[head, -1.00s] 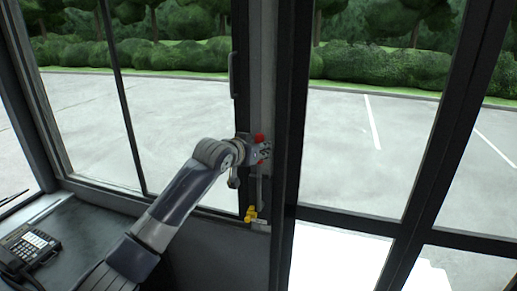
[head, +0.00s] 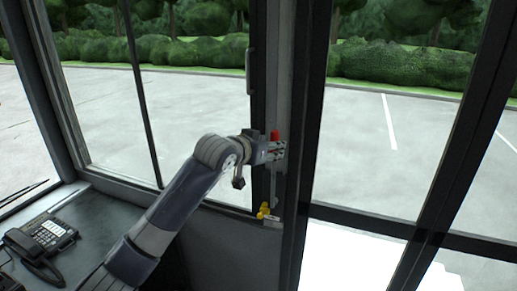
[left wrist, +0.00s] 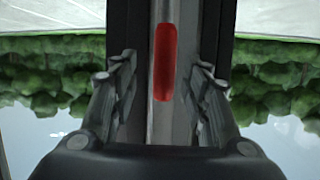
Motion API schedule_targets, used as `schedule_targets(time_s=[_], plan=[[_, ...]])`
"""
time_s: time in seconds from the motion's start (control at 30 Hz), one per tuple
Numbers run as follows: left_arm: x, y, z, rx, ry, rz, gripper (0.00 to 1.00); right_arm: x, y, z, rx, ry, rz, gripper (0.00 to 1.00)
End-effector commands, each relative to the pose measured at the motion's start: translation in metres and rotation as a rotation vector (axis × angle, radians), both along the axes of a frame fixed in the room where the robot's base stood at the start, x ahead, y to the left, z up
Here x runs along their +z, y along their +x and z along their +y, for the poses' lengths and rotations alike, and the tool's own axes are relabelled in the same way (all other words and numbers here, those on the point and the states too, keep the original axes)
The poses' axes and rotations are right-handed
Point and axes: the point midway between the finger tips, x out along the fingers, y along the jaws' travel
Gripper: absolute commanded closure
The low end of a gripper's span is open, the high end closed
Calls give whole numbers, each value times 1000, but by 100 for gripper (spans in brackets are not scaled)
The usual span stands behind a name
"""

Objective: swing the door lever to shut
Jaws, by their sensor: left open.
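The door lever shows as a red grip (head: 275,135) on a grey upright strip beside the door post. A yellow fitting (head: 263,211) sits low on the same strip. My left gripper (head: 280,151) is at the red grip, its fingers just below the red top in the head view. In the left wrist view the red grip (left wrist: 164,62) stands upright between the two open fingers of my left gripper (left wrist: 164,85), with a gap on each side. The fingers hide part of the lever in the head view. My right gripper is in neither view.
A dark desk with a telephone (head: 42,238) is at the lower left. A dark door post (head: 312,120) stands right of the lever, and a vertical handle (head: 249,72) is above left. Large windows surround the area.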

Motion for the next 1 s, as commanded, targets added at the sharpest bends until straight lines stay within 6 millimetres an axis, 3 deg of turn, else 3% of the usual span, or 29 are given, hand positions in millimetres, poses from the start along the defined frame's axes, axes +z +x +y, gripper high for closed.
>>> schedule_targets(time_s=[0.3,0.5,0.9,1.0], plan=[[16,-39,19,-2,2,-1,57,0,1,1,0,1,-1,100],[22,-54,25,-2,2,0,57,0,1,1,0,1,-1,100],[24,-58,27,-2,2,1,57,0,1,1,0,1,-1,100],[14,-55,29,4,1,12,57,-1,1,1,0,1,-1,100]])
